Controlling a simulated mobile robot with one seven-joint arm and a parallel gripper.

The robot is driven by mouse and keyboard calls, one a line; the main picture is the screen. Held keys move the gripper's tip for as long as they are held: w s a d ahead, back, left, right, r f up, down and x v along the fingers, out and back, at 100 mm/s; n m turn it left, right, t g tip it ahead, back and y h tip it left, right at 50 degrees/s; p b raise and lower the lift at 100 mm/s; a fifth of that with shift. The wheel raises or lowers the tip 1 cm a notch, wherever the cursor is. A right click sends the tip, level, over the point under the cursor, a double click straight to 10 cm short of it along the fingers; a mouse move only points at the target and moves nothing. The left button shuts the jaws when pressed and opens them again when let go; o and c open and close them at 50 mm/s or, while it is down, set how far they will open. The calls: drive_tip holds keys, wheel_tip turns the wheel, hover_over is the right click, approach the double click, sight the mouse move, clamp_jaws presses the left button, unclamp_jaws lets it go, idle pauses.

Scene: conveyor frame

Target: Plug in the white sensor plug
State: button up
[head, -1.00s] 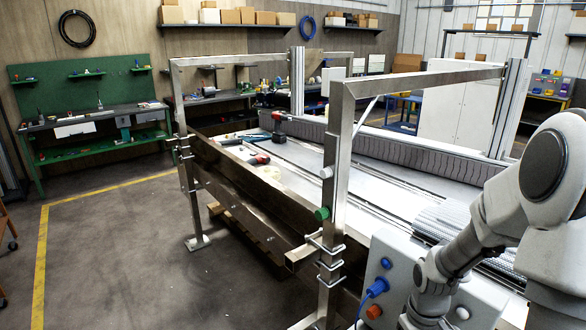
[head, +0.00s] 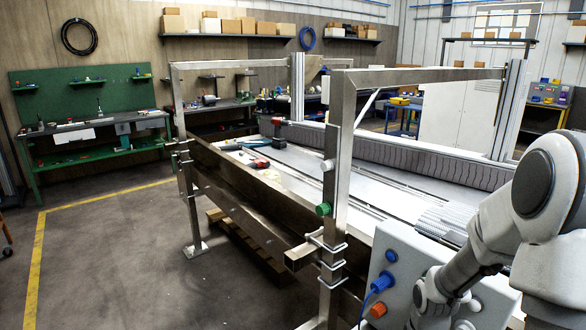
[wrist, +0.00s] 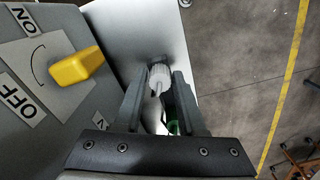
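The white sensor plug (wrist: 160,76) shows in the wrist view between the tips of my gripper (wrist: 161,84). The fingers lie close along both its sides and appear shut on it. The plug's far end is near a dark round fitting at a pale metal plate (wrist: 130,30); I cannot tell whether it is seated. In the head view my gripper is hidden behind my arm and the lower picture edge.
A grey panel with a yellow switch (wrist: 76,68) is left of my fingers. A grey box (head: 405,268) carries a blue plug (head: 383,283) and an orange fitting (head: 377,310). A steel post (head: 335,190) with a green knob (head: 323,210) stands beside it. Floor is open at left.

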clamp_jaws()
wheel_tip(320, 180, up, 4)
drive_tip(key=p, duration=0.4)
drive_tip(key=shift+r, duration=0.15)
